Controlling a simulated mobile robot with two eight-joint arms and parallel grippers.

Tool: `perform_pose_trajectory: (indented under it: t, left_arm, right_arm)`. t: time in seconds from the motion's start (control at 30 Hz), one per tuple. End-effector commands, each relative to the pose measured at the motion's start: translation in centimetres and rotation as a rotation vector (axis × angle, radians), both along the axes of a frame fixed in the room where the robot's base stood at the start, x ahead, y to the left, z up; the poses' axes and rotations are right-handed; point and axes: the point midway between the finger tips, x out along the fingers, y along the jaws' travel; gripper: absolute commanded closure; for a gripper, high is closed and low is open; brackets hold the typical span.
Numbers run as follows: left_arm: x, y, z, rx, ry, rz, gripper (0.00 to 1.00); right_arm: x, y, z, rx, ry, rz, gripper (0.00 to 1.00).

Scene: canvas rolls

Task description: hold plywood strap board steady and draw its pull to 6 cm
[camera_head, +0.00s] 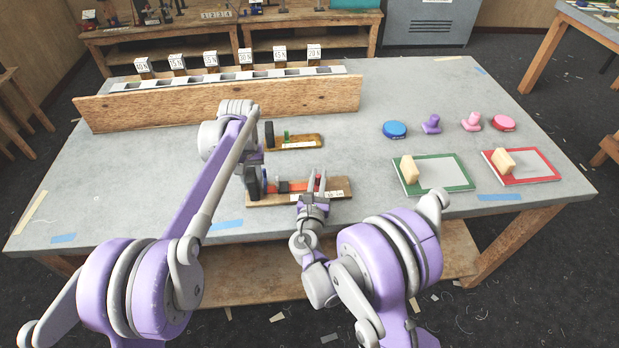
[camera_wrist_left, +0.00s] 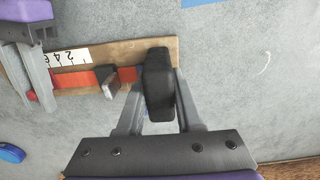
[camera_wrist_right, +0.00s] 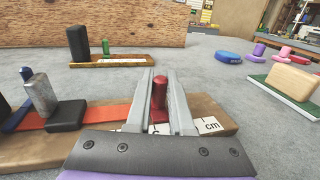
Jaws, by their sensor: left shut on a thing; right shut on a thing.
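The plywood strap board (camera_head: 339,187) lies near the front middle of the grey table, with a red strap (camera_head: 292,187) along it and a white printed scale (camera_wrist_left: 70,55). My left gripper (camera_wrist_left: 158,88) is shut on the upright black block (camera_wrist_left: 158,95) at the board's left end in the head view. My right gripper (camera_head: 318,184) is shut on the red peg (camera_wrist_right: 160,92), the pull, which stands beside the scale near the "cm" end (camera_wrist_right: 208,126). A grey post (camera_wrist_right: 41,94) and a dark block (camera_wrist_right: 66,115) stand farther left. The exact pull reading cannot be told.
A smaller board with a green peg (camera_head: 287,136) lies just behind. A long plywood panel (camera_head: 220,105) with a row of labelled blocks stands at the back. Green (camera_head: 459,174) and red (camera_head: 546,165) framed trays lie right. Bare table lies between.

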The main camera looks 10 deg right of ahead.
Motion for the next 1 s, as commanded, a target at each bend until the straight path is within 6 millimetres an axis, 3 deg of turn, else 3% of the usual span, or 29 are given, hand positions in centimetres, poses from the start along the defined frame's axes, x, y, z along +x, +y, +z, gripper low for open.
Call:
perform_pose_trajectory:
  t: [0.17,0.2,0.33,0.67,1.0]
  left_arm:
    - [0.0,0.1,0.0,0.002,0.0,0.001,1.0]
    - [0.0,0.1,0.0,0.002,0.0,0.001,1.0]
    - [0.0,0.1,0.0,0.002,0.0,0.001,1.0]
    - [0.0,0.1,0.0,0.001,0.0,0.001,1.0]
    - [0.0,0.1,0.0,0.001,0.0,0.0,1.0]
  right_arm:
    - [0.0,0.0,0.0,0.001,0.0,-0.001,1.0]
    - [0.0,0.0,0.0,0.001,0.0,-0.001,0.73]
    - [0.0,0.0,0.0,0.001,0.0,-0.001,0.49]
    - [-0.2,0.1,0.0,0.001,0.0,0.0,0.49]
    - [-5.1,1.5,0.0,0.0,0.0,0.002,0.49]
